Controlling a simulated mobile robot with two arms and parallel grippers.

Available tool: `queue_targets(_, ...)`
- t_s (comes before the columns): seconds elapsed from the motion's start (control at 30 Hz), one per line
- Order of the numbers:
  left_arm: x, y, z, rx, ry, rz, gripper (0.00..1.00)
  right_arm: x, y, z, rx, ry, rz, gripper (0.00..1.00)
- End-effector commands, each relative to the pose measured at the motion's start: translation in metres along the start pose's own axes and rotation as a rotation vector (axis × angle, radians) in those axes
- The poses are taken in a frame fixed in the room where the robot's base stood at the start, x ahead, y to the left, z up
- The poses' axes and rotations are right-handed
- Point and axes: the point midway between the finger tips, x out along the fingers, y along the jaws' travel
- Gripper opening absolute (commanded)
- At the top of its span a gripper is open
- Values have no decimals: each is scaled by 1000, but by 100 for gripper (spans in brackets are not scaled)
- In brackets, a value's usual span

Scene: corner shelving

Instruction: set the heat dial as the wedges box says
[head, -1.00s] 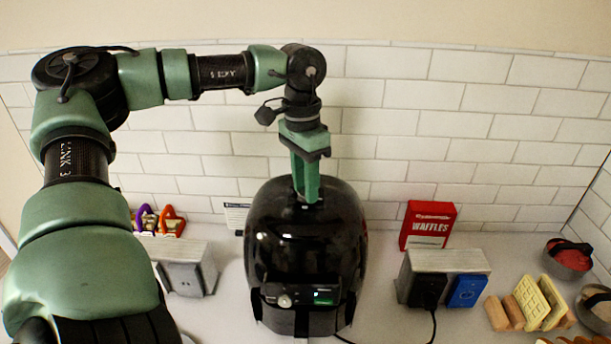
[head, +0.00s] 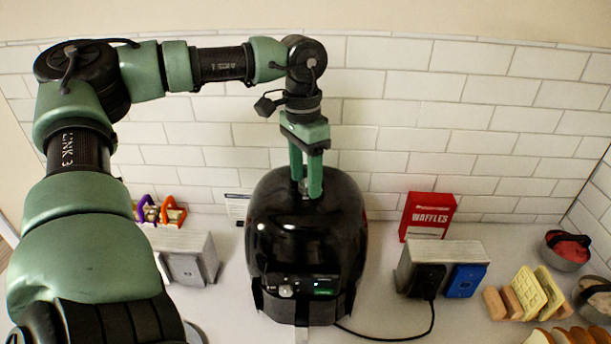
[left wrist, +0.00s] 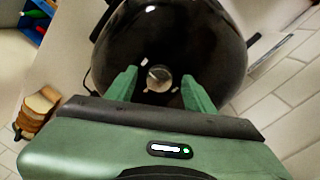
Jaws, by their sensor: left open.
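A black rounded appliance (head: 270,235) stands on the counter against the tiled wall. Its front panel has a small pale dial (head: 285,291) beside a green-lit display (head: 323,291); the dial's setting is too small to read. A red box (head: 428,215) behind it to the right reads "WAFFLES"; I see no box that reads wedges. My left gripper (head: 306,190) points down at the appliance's top, fingers open. In the left wrist view a round metallic knob (left wrist: 159,78) shows between the open fingertips; I cannot tell if they touch it. My right gripper is out of view.
A white card (head: 238,208) stands behind the appliance at left, near purple and orange items (head: 160,211). Grey socket blocks stand left (head: 190,258) and right (head: 420,255), the right with a plug and cable (head: 432,318).

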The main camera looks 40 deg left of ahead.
Motion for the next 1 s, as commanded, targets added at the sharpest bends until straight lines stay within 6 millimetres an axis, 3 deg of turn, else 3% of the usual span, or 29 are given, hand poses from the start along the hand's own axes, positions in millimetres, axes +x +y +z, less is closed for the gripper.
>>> queue_targets(0.17,-16,0,-1,0,4,0,53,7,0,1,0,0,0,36)
queue_targets(0.53,-70,0,0,0,-1,1,53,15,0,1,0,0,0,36)
queue_targets(1.0,-77,0,0,0,-1,1,53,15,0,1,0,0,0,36)
